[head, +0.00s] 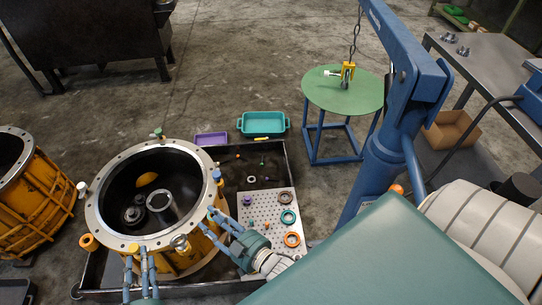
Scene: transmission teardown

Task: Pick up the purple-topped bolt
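A small purple-topped piece (247,200), which looks like the purple-topped bolt, stands at the left edge of the pegboard plate (262,211). My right gripper (207,219) reaches in from the lower right, left of and below the bolt, at the right rim of the orange housing (199,262). Its blue fingers are apart and I see nothing between them. My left gripper (136,254) is at the lower left of the housing rim, with its blue fingers apart. A yellow-topped piece (133,248) shows close to its fingertips; whether they touch is unclear.
Coloured rings (288,217) lie on the plate. A dark tray (289,161) holds the housing and plate. A teal bin (263,123) and purple bin (211,139) stand behind. A blue hoist (383,160) rises on the right, near a green round table (343,93).

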